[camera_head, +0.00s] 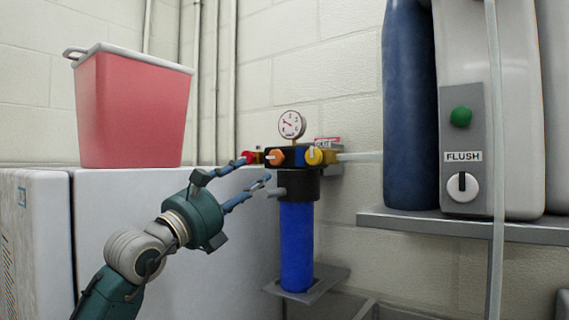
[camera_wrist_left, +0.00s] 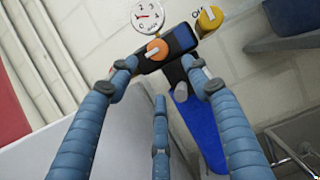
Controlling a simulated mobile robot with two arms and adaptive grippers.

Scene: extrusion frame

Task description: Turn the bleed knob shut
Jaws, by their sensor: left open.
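A dark valve block (camera_head: 294,153) sits on top of a blue filter cylinder (camera_head: 297,245). It carries an orange knob (camera_head: 274,156) and a yellow knob (camera_head: 314,156), with a red part (camera_head: 249,156) at its left end. I cannot read which one is the bleed knob. My left gripper (camera_head: 257,171) is open and empty, just in front of and left of the block. In the left wrist view its fingers (camera_wrist_left: 157,78) are spread, with the orange knob (camera_wrist_left: 157,49) beyond and between the upper tips. The yellow knob (camera_wrist_left: 210,19) is farther right. My right gripper is out of view.
A round pressure gauge (camera_head: 292,124) stands above the block. A pink bin (camera_head: 133,110) sits on a white cabinet at left. On the right, a grey shelf (camera_head: 470,226) holds a dark blue cylinder (camera_head: 408,105) and a white unit with a FLUSH switch (camera_head: 462,187).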

